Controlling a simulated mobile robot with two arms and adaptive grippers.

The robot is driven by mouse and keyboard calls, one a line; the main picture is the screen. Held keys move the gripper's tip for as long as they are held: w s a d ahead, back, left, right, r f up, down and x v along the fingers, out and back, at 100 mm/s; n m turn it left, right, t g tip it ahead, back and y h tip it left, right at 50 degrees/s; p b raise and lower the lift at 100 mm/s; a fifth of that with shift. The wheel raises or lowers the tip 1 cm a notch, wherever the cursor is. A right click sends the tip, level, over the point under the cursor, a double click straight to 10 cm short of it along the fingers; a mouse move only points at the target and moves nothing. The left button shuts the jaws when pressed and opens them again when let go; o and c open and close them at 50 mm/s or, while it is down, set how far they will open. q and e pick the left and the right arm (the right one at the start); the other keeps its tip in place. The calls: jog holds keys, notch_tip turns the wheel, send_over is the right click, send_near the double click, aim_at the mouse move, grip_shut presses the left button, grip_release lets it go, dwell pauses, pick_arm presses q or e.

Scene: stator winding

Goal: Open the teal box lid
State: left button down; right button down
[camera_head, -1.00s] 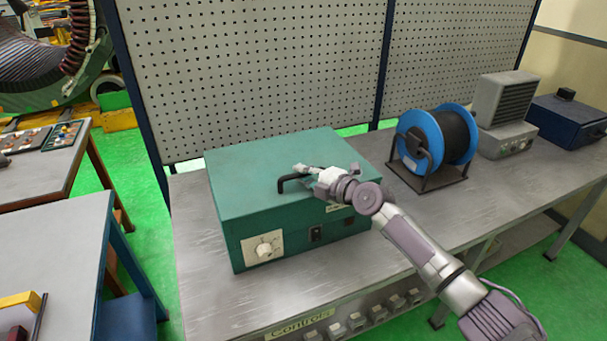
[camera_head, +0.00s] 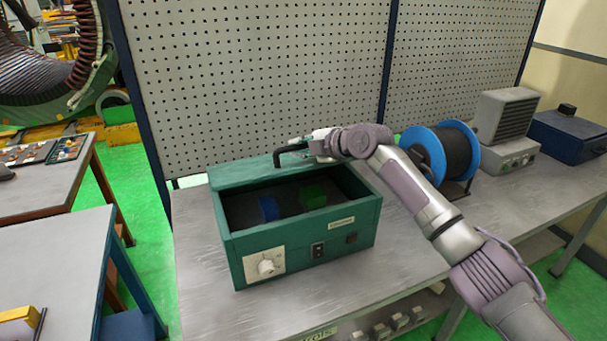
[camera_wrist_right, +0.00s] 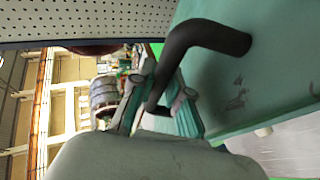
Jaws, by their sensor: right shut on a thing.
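The teal box (camera_head: 300,262) stands on the metal workbench. Its lid (camera_head: 240,172) is tilted up and back, and the dark inside shows a blue thing (camera_head: 269,208) and a green thing (camera_head: 313,196). My right gripper (camera_head: 306,148) is shut on the black lid handle (camera_head: 288,156) at the lid's raised edge. In the right wrist view, the black handle (camera_wrist_right: 205,38) runs between the gripper's fingers (camera_wrist_right: 160,105), with the teal lid (camera_wrist_right: 250,85) to the right. My left gripper is not in view.
A blue cable reel (camera_head: 425,150) stands right of the box, behind my right arm. A grey vented unit (camera_head: 508,120) and a dark blue box (camera_head: 570,135) are further right. A perforated panel (camera_head: 250,80) rises behind the bench. The bench top left of the box is clear.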

jog(key=w+a+r, duration=0.1)
jog(key=w+r, duration=0.3)
jog(key=r, duration=0.1)
jog(key=shift+a+b, duration=0.15)
jog(key=shift+b, duration=0.2)
jog(key=shift+r, duration=0.1)
jog(key=c, duration=1.1)
grip_release()
jog(key=shift+s, duration=0.1)
jog(key=shift+c, duration=0.2)
jog(key=v, duration=1.2)
